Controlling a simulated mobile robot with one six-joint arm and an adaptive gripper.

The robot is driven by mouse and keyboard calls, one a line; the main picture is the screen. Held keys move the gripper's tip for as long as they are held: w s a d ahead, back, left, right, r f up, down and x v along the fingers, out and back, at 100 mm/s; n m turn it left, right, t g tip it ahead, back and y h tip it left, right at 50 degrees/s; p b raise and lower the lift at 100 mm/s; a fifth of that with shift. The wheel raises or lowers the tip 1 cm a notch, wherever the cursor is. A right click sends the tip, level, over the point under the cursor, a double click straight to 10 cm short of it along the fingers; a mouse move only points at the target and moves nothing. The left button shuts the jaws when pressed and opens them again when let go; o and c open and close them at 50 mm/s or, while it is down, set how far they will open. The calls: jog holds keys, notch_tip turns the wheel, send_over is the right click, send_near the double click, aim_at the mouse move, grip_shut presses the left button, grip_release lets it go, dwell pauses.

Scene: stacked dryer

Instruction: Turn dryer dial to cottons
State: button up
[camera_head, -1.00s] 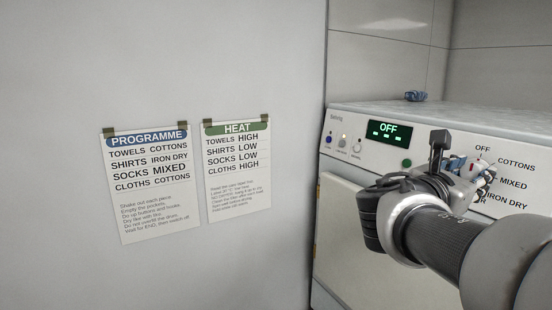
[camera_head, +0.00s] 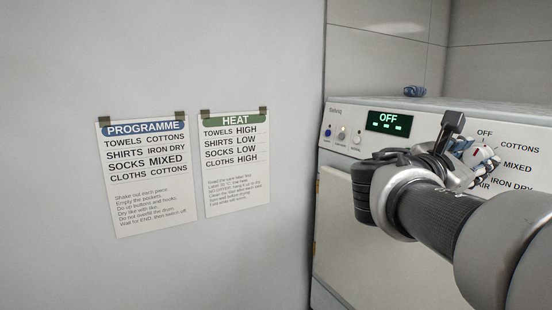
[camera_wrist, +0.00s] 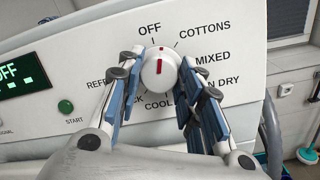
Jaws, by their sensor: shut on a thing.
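The dryer dial (camera_wrist: 159,67) is a round white knob with a red mark, on the white control panel. In the wrist view its red mark points up, between the OFF label (camera_wrist: 149,30) and the COTTONS label (camera_wrist: 205,25), nearer OFF. My gripper (camera_wrist: 159,72) is shut on the dial, with one blue-padded finger on each side. In the head view my gripper (camera_head: 484,155) covers most of the dial and part of the lower labels. The display (camera_head: 389,121) reads OFF.
A green start button (camera_wrist: 66,106) is left of the dial in the wrist view. Small buttons (camera_head: 342,134) sit at the panel's left. Programme (camera_head: 148,170) and heat (camera_head: 235,160) sheets hang on the left wall. A small blue item (camera_head: 414,91) lies on the dryer top.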

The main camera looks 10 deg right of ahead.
jog(key=m+g+b, duration=0.1)
jog(key=m+b, duration=0.3)
jog(key=m, duration=0.2)
jog(key=shift+h, duration=0.3)
dwell(0.3)
jog(key=o, duration=1.1)
jog(key=shift+c, duration=0.2)
jog(key=shift+a, duration=0.15)
jog(key=v, duration=1.2)
jog(key=shift+w+r, duration=0.15)
jog(key=shift+w, duration=0.05)
